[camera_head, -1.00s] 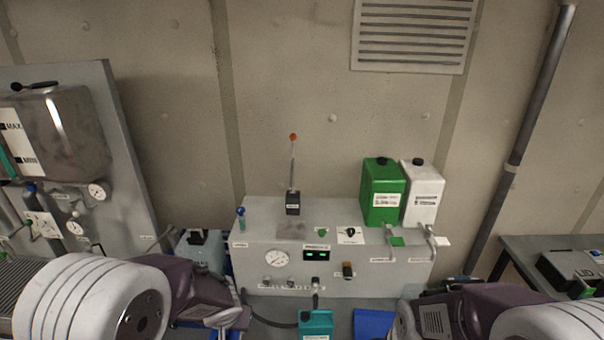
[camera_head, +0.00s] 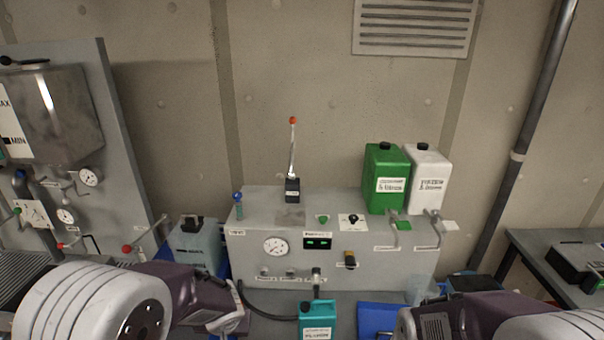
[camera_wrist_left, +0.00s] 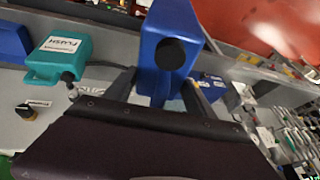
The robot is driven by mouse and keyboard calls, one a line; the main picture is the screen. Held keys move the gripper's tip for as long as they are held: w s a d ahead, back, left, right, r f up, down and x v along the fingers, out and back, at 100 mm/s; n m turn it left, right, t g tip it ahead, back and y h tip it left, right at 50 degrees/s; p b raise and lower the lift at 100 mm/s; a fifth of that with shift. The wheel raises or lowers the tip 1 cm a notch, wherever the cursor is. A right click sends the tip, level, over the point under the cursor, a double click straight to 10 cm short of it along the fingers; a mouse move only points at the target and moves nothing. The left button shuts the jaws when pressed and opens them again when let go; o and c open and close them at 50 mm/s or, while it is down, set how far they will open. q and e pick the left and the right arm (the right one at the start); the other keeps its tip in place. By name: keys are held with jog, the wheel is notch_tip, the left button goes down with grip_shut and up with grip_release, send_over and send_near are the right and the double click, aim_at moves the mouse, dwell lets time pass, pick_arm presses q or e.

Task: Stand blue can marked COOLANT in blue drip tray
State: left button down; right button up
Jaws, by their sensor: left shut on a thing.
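A blue can (camera_wrist_left: 172,22) with a black cap fills the top middle of the left wrist view; its COOLANT marking is not readable from here. My left gripper (camera_wrist_left: 162,90) is shut on it. In the head view my left wrist is at the bottom left, and the held can is out of sight. A flat-looking blue piece (camera_head: 378,320) lies at the bottom edge, right of the teal can; I cannot tell whether it is the drip tray.
A teal can marked FLUSH (camera_head: 317,320) stands before the grey pump unit (camera_head: 255,260), and also shows in the left wrist view (camera_wrist_left: 60,57). Green (camera_head: 384,180) and white (camera_head: 428,185) cans stand on the unit. A grey-blue container (camera_head: 195,245) stands left of it.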

pick_arm(q)
notch_tip(320, 180, down, 14)
jog(key=b, duration=1.2)
jog(key=shift+w, duration=0.1)
